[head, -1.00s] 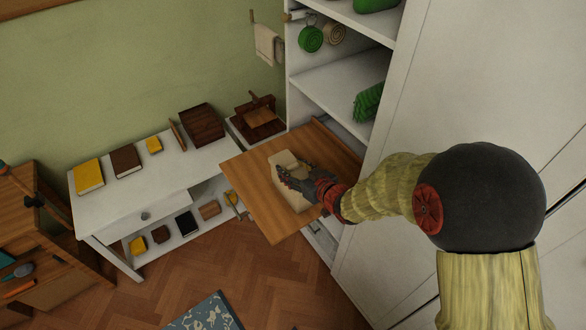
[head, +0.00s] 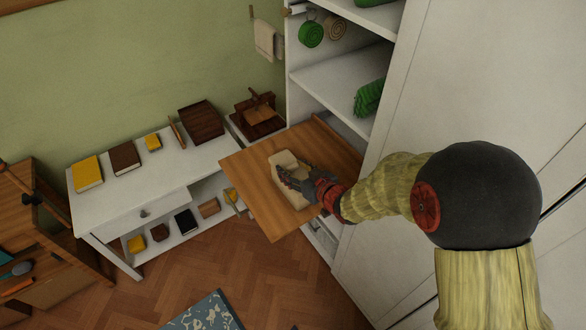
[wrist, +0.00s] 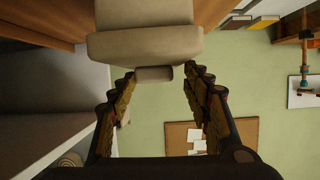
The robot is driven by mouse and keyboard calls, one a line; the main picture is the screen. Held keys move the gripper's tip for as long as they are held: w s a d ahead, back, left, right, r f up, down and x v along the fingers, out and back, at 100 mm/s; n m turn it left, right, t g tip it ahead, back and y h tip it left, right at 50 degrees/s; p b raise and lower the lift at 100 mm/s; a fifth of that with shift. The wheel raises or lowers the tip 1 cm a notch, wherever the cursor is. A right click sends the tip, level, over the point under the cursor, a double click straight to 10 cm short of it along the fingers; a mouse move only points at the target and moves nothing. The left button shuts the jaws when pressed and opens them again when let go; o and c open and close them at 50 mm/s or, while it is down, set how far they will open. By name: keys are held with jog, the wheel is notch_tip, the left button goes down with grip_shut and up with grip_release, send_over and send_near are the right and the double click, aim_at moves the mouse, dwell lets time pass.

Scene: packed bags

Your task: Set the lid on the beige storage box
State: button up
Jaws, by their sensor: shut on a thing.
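The beige storage box (head: 283,160) stands on a pull-out wooden board in front of the shelf unit. It also shows at the top of the wrist view (wrist: 145,13). The beige lid (wrist: 145,44) is the wider slab against the box, roughly lined up with it; I cannot tell whether they touch all round. My gripper (wrist: 160,76) is shut on the lid, its fingers on either side of the small knob. In the head view my gripper (head: 294,180) hides much of the lid and box.
The wooden board (head: 250,175) has bare room left of the box. A white desk (head: 135,190) with books stands to the left. White shelves (head: 335,78) with green items rise behind, and a tall white door (head: 450,80) is at the right.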

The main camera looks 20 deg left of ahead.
jog(key=o, duration=1)
jog(key=shift+d, duration=0.1)
jog(key=v, duration=1.2)
jog(key=shift+w, duration=0.1)
